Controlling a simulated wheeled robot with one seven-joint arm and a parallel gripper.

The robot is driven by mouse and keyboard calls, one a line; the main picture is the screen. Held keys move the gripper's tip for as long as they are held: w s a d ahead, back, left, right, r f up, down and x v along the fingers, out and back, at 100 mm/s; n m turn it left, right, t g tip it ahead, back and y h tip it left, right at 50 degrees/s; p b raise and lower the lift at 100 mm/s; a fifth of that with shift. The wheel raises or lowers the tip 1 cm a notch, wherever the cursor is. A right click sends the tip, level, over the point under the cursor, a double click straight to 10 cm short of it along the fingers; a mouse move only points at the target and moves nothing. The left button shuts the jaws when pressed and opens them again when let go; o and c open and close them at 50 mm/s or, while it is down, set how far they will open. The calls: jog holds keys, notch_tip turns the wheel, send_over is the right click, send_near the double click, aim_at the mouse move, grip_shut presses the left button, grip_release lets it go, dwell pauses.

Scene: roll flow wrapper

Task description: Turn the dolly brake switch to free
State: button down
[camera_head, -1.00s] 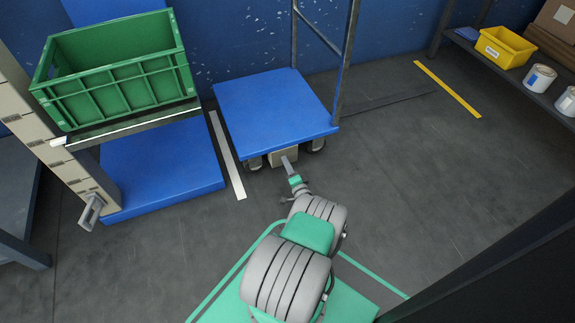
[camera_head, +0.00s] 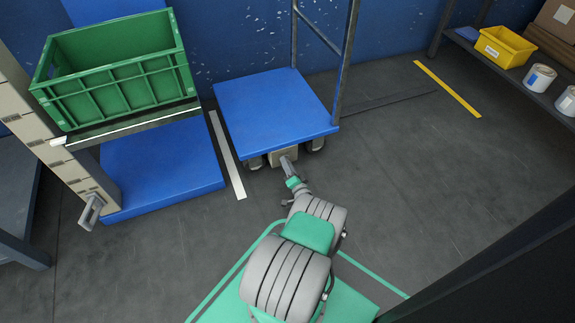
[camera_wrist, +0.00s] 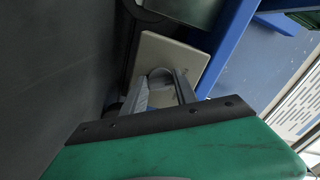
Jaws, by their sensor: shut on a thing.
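The dolly (camera_head: 272,110) has a blue deck and a grey upright frame and stands against the blue wall. A beige switch box (camera_head: 283,155) sits under its front edge. In the wrist view the box shows as a pale plate (camera_wrist: 178,52) with a round grey switch knob (camera_wrist: 160,76) on it. My gripper (camera_head: 287,165) reaches the box from the front. In the wrist view my gripper (camera_wrist: 163,85) has its two fingers on either side of the knob and is shut on it. The fingers hide part of the knob, and I cannot read its setting.
A green crate (camera_head: 118,88) stands on a rack at the left, above a blue platform (camera_head: 160,168). A white floor strip (camera_head: 227,155) runs left of the dolly. A shelf at the right holds a yellow bin (camera_head: 503,47) and cans. The floor to the right is clear.

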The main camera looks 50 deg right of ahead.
jog(key=c, duration=1.2)
grip_release()
jog(key=shift+w+a, duration=0.25)
jog(key=shift+o, duration=1.2)
jog(key=shift+s+d, duration=0.2)
